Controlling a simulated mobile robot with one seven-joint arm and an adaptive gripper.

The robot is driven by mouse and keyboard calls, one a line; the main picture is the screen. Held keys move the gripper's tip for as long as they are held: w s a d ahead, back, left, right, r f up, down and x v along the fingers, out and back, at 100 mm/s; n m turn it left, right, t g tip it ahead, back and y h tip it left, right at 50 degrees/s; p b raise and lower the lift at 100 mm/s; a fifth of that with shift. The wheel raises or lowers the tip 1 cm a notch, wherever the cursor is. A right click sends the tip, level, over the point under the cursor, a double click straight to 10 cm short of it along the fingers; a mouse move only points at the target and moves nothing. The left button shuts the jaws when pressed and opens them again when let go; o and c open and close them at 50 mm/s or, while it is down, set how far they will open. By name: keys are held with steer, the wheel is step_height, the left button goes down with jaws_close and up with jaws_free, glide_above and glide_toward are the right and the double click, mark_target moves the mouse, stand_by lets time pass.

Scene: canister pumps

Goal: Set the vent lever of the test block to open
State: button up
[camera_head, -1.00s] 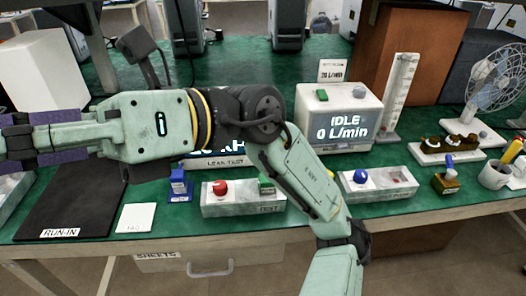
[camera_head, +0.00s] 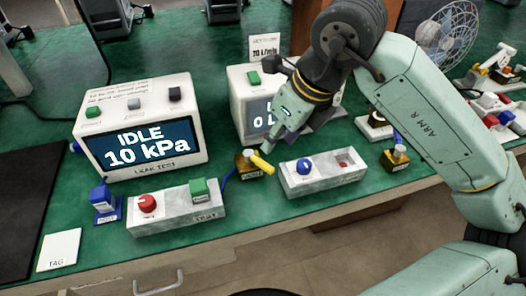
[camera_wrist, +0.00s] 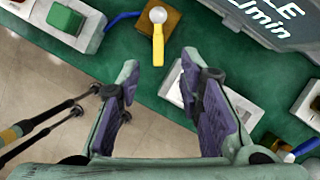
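The grey test block (camera_head: 175,208) stands near the table's front edge, with a red knob and a green block on top. A blue tube runs from it to a small brass valve block (camera_head: 245,158) at its right. The yellow lever (camera_head: 262,163) on the brass block points to the lower right. In the wrist view the lever (camera_wrist: 158,48) hangs down from a pale round pivot, pointing toward my gripper. My gripper (camera_wrist: 157,68) is open and empty, its purple-padded fingers apart, with the lever ahead of the gap. The gripper (camera_head: 272,147) shows just above the lever.
The leak test box (camera_head: 140,130) reads IDLE 10 kPa behind the test block. A flow meter box (camera_head: 243,108) stands behind the brass valve. A second grey block (camera_head: 322,176) with a blue knob lies to the right. A blue item (camera_head: 101,201) and a tag (camera_head: 59,250) lie left.

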mark_target(261, 162)
steer(key=p+x, duration=0.1)
steer(key=x, duration=0.8)
steer(key=shift+a+f, duration=0.2)
jaws_close()
stand_by(0.5)
